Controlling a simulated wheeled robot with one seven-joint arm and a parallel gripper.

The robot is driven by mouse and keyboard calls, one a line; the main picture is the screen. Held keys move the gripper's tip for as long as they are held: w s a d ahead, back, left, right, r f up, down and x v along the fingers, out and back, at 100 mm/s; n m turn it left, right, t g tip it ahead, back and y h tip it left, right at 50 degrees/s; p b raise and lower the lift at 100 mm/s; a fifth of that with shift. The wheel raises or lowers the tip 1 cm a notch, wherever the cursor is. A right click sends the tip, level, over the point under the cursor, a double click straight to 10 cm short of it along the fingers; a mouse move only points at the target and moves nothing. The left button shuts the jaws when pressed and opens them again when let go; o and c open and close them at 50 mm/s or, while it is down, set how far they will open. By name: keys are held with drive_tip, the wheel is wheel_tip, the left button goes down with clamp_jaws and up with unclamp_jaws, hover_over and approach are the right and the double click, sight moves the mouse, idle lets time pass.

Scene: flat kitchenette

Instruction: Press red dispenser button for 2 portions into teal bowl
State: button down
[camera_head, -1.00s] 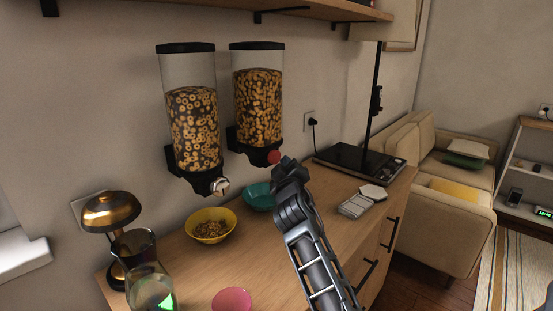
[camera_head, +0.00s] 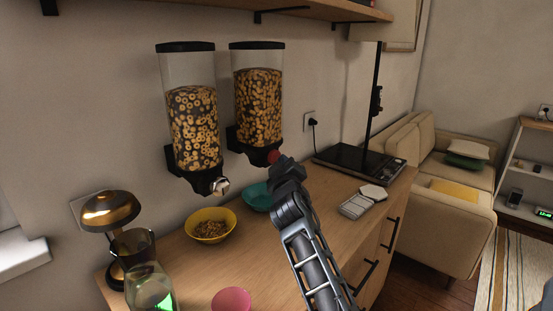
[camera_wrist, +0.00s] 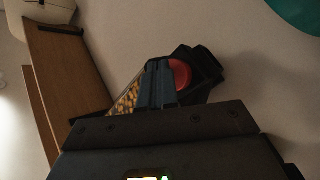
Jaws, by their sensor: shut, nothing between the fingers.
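The right cereal dispenser (camera_head: 257,105) hangs on the wall, well filled with ring cereal. Its red button (camera_head: 273,156) shows at the spout, partly hidden by my gripper (camera_head: 281,163). In the wrist view the red button (camera_wrist: 181,74) shows beside my shut fingertips (camera_wrist: 160,68). The fingers overlap the button's edge there; I cannot tell whether they touch it. The teal bowl (camera_head: 253,197) stands on the counter below this dispenser, its right side hidden by my gripper. The bowl's visible inside shows no cereal. A teal edge (camera_wrist: 298,12) shows at the wrist view's top right.
A second dispenser (camera_head: 192,125) with a pale knob hangs to the left, above a yellow bowl (camera_head: 198,232) holding cereal. A lamp (camera_head: 110,212), a glass carafe (camera_head: 141,270) and a pink bowl (camera_head: 233,298) stand in front. A black appliance (camera_head: 345,160) stands right.

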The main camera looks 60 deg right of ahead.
drive_tip(key=shift+w+d, duration=0.1)
drive_tip(key=shift+w, duration=0.55)
idle(0.5)
drive_tip(key=shift+s, duration=0.15)
drive_tip(key=shift+s+a, duration=0.25)
drive_tip(key=shift+s, duration=0.65)
drive_tip(key=shift+s, duration=0.1)
drive_tip(key=shift+s+a+p, duration=0.2)
drive_tip(key=shift+s, duration=0.6)
drive_tip(key=shift+s+a+p, duration=0.15)
drive_tip(key=shift+s+p, duration=0.05)
drive_tip(key=shift+s, duration=0.55)
drive_tip(key=shift+s+a+p, duration=0.2)
drive_tip(key=shift+s, duration=0.6)
